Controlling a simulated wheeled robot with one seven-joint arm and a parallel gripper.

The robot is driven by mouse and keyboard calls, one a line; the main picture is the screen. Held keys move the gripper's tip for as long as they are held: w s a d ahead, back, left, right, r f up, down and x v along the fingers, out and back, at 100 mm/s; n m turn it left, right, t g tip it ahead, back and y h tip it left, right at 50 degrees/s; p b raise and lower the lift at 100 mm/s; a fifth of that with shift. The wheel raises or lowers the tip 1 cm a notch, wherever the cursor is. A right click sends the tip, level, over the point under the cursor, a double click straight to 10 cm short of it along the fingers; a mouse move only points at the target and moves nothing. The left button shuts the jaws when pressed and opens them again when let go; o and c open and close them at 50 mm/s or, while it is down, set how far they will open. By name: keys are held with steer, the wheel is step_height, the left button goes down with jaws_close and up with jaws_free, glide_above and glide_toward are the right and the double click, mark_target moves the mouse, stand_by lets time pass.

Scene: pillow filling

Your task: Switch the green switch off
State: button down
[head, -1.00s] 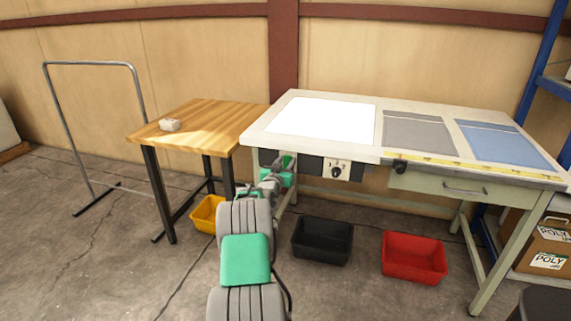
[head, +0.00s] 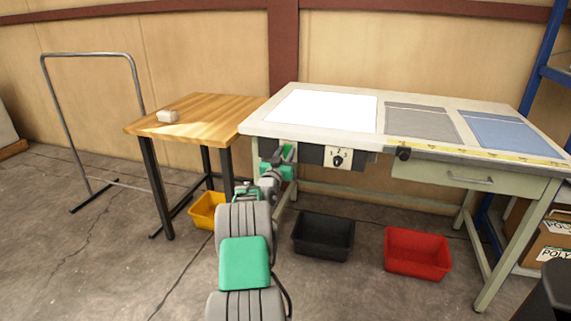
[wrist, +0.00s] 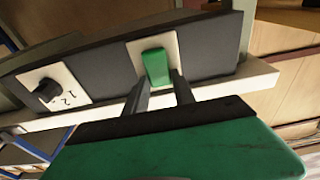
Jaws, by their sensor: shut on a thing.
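The green switch (wrist: 156,66) sits on a white plate on the dark panel under the table edge, in the wrist view. My gripper (wrist: 160,82) has its two dark fingers at the lower end of the switch, one on each side, shut on it. In the head view my gripper (head: 284,156) is at the left part of the panel and hides the switch. Whether the switch is on or off cannot be told.
A black rotary knob (head: 337,160) on a white plate is right of my gripper on the panel. The white worktable (head: 395,150) overhangs it. A wooden table (head: 205,112) stands left. Yellow (head: 207,211), black (head: 323,236) and red (head: 417,253) bins sit on the floor below.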

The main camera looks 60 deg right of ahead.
steer(key=f+h+b, duration=0.1)
steer(key=b, duration=0.4)
steer(key=shift+f+h+b, duration=0.3)
steer(key=shift+f+b, duration=0.05)
steer(key=shift+b, duration=0.05)
steer(key=shift+a+r+t+h+b, duration=0.15)
steer(key=shift+t+h+b, duration=0.25)
steer(key=shift+b, duration=0.75)
steer(key=shift+r, duration=0.25)
steer(key=c, duration=1)
jaws_free()
steer(key=shift+c, duration=0.2)
